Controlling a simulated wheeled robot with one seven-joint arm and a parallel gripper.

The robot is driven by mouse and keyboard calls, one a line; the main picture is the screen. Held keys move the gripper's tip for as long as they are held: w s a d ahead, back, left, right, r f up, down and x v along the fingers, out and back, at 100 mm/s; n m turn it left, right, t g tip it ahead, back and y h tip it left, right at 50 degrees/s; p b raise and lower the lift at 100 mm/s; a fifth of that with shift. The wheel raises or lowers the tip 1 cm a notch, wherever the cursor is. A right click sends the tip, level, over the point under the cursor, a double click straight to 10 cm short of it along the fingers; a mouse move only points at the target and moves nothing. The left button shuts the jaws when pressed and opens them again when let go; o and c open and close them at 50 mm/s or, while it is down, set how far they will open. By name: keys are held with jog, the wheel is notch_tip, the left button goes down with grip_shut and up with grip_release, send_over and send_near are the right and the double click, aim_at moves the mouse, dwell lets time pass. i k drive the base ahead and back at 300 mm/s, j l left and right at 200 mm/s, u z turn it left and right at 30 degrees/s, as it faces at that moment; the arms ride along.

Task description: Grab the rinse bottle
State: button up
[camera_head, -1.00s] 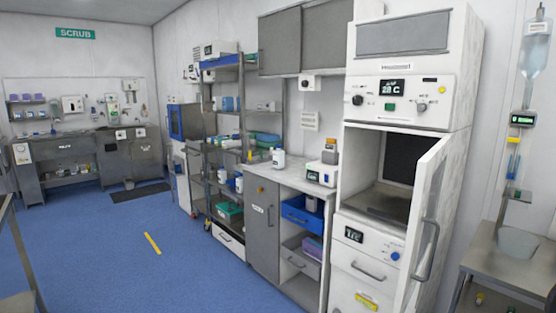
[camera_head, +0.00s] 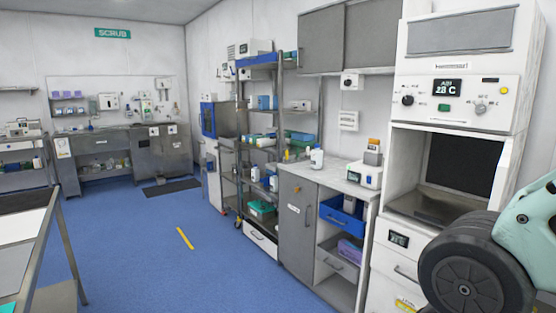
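Other small bottles (camera_head: 273,183) stand on the metal shelf rack. Labels are too small to read, so I cannot tell which bottle is the rinse bottle. My gripper is not in view.
The white device (camera_head: 363,175) sits on the counter near the tall cabinet (camera_head: 412,140). The metal rack (camera_head: 240,158) stands further left. A metal table (camera_head: 40,262) edges in at the lower left.

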aim_at(317, 155)
jog(key=i+u, duration=0.4)
jog(key=i, duration=0.35)
jog(key=i+j+z, duration=0.15)
jog(key=i, duration=0.6)
jog(key=i+j+z, duration=0.15)
jog(key=i, duration=0.55)
jog(key=i+z, duration=0.25)
jog(key=i, duration=0.7)
jog(key=i+l+u, duration=0.1)
jog(key=i+u, duration=0.25)
jog(key=i+l+u, duration=0.15)
jog(key=u, duration=0.25)
